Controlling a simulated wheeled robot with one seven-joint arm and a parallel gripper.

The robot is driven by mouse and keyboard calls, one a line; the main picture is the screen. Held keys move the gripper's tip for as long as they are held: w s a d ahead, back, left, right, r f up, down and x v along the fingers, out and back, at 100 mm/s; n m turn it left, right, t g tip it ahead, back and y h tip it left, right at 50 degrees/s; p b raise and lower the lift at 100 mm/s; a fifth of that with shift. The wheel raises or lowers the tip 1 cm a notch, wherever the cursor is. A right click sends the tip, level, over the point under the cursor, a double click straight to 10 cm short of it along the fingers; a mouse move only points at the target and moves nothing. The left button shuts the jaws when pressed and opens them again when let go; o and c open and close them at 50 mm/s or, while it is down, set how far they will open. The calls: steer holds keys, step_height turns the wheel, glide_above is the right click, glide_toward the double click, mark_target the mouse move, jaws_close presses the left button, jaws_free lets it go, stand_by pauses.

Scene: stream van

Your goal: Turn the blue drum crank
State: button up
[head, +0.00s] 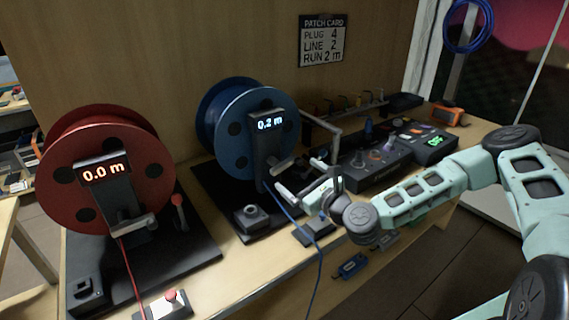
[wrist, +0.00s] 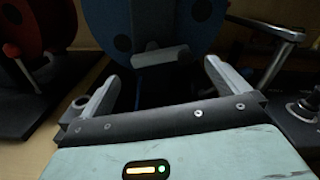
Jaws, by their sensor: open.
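The blue drum (head: 232,135) stands upright on a black base, its display (head: 270,124) reading 0.2 m. It also fills the top middle of the wrist view (wrist: 150,25). A bent grey metal crank (head: 322,126) sticks out on the drum's right side; it shows at the right of the wrist view (wrist: 270,62). My gripper (head: 298,177) is open and empty, low in front of the drum. In the wrist view its fingers (wrist: 165,86) are spread wide, with the crank outside them, beyond the right finger. A short grey bar (wrist: 160,55) on the drum's front shows between and beyond the fingers.
The red drum (head: 105,170), reading 0.0 m, stands at left. A black control panel (head: 376,169) and a unit with a green display (head: 431,143) lie right of the crank. A blue cable (head: 312,232) runs over the table's front edge. A patch card (head: 322,41) hangs behind.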

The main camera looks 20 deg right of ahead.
mark_target(286, 167)
steer(key=p+x, duration=0.1)
steer(key=x, duration=0.6)
steer(key=shift+w+a+f, duration=0.1)
steer(key=shift+w, duration=0.15)
steer(key=shift+c, duration=0.3)
steer(key=c, duration=0.8)
